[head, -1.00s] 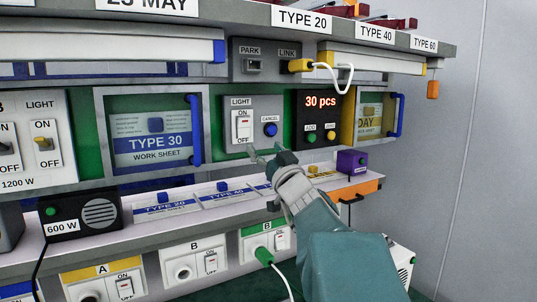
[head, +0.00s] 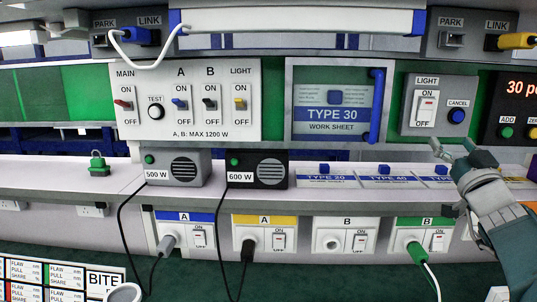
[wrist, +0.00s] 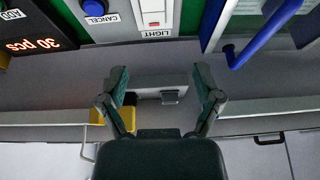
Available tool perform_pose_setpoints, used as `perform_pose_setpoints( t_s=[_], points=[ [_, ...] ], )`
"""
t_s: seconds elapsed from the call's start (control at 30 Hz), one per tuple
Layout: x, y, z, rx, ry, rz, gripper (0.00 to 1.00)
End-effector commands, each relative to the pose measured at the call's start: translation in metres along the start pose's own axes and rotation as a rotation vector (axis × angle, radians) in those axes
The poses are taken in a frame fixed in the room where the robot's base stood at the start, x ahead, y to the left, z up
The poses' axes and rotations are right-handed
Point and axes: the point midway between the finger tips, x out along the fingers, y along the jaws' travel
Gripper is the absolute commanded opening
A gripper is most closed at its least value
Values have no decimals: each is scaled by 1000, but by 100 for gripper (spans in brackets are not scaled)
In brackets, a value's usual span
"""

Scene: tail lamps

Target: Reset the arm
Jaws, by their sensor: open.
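My gripper (head: 452,148) is at the right of the head view, in front of the bench and just below the LIGHT and CANCEL panel (head: 411,127). Its fingers are apart and nothing is between them. The wrist view, which is upside down, shows both fingers (wrist: 162,92) spread and empty. The same panel, with its LIGHT switch (wrist: 152,12) and blue CANCEL button (wrist: 95,8), is at the top of that view, apart from the fingers.
A TYPE 30 work sheet frame (head: 288,100) with a blue handle is left of the panel. A 500 W box (head: 172,168) and a 600 W box (head: 262,172) stand on the shelf. Sockets with plugs line the front below. An overhead shelf runs above.

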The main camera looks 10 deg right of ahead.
Motion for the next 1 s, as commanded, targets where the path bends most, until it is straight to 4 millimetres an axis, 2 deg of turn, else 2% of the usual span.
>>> perform_pose_setpoints(
  t_s=[0.07, 0.17, 0.2, 0.27, 0.4, 0.5, 0.6, 0.73, 0.87, 1.0],
  points=[
    [0, -24, 5, 30, -35, -62, 83],
    [-6, -72, 20, 100, -129, -189, 83],
    [-11, -93, 27, 131, -179, -244, 83],
    [-21, -123, 38, 172, -257, -320, 83],
    [-52, -184, 62, 252, -457, -464, 83],
    [-81, -220, 79, 288, -609, -541, 83],
    [-113, -248, 94, 306, -764, -592, 83],
    [-158, -273, 114, 301, -964, -621, 83],
    [-202, -286, 131, 265, -1148, -607, 83],
    [-246, -288, 147, 193, -1313, -547, 83]
  ],
)
